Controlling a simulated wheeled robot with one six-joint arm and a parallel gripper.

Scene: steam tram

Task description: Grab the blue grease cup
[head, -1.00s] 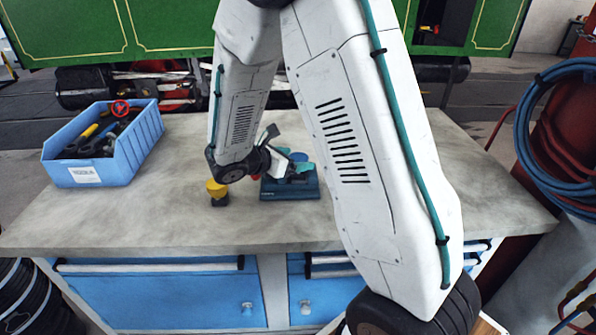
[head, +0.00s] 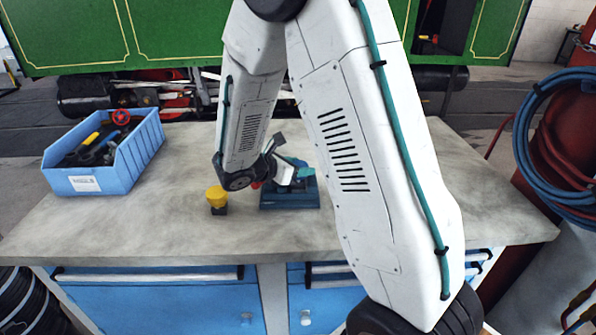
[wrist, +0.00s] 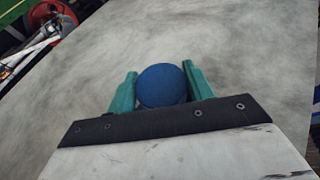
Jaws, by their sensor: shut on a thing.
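The blue grease cup (wrist: 161,86) shows in the wrist view as a round blue top between the two teal fingers of my gripper (wrist: 161,90). The fingers are shut on its sides. In the head view my gripper (head: 298,176) is at the dark teal block (head: 290,200) on the bench, and the arm and fingers largely hide the cup. I cannot tell whether the cup is clear of the block.
A yellow-topped cup (head: 216,195) on a dark base stands left of the block. A blue bin (head: 110,178) of tools sits at the bench's left. The grey bench top (head: 130,225) is otherwise mostly clear. A blue hose coil (head: 530,130) hangs at right.

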